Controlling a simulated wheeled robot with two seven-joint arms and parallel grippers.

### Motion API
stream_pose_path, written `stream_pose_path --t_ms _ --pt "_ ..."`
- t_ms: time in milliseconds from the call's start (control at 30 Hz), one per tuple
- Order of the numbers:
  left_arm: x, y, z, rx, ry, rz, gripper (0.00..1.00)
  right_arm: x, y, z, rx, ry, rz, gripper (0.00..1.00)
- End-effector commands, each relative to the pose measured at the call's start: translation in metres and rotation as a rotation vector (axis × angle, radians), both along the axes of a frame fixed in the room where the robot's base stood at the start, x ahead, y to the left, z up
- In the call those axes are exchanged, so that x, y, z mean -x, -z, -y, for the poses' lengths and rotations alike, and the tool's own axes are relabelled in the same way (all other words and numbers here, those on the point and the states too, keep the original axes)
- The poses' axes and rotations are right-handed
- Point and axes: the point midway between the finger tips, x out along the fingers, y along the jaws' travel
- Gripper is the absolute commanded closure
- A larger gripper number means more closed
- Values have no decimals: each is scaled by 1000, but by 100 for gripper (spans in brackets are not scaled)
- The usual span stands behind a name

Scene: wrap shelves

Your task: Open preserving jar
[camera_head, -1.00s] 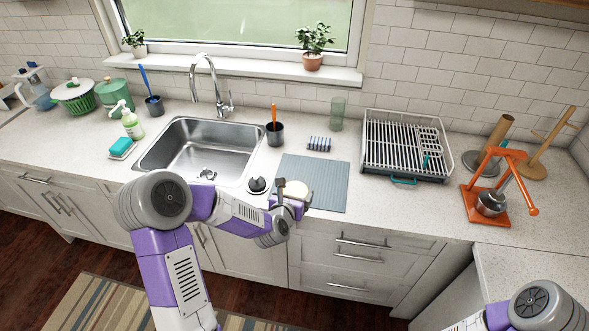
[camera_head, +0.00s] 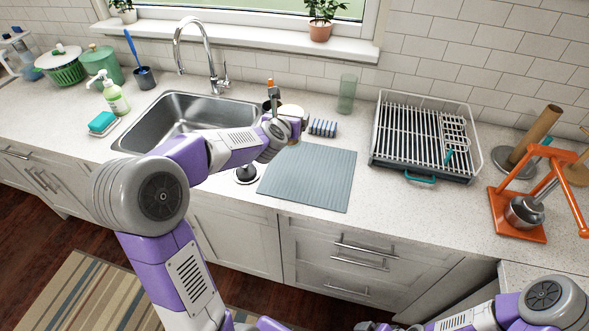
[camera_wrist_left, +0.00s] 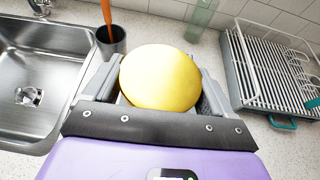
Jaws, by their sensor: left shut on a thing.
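A round, pale yellow, smooth-topped object (camera_wrist_left: 160,78) sits between the fingers of my left gripper (camera_wrist_left: 155,90) in the left wrist view. It looks like a lid or the top of a jar; its lower part is hidden, so I cannot tell which. In the head view it shows as a small cream disc (camera_head: 292,110) at my left gripper (camera_head: 287,119), over the counter behind the grey mat. The left gripper is shut on it. No other part of a preserving jar is clearly visible. My right arm shows at the lower right, but its gripper is not clearly in view.
The grey ribbed mat (camera_head: 308,178) is bare. The sink (camera_head: 175,115) lies left, the dish rack (camera_head: 425,135) right.

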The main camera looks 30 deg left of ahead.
Motion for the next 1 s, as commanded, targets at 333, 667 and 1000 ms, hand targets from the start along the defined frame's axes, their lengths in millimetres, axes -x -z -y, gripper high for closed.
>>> stream_pose_path --t_ms 333,667,1000 --pt "0 54 0 -2 0 -3 100 0 29 0 0 0 1 0" --pt "0 93 0 0 0 -2 100 0 40 0 0 0 1 0" --pt "0 107 0 -2 0 4 100 0 43 0 0 0 1 0"
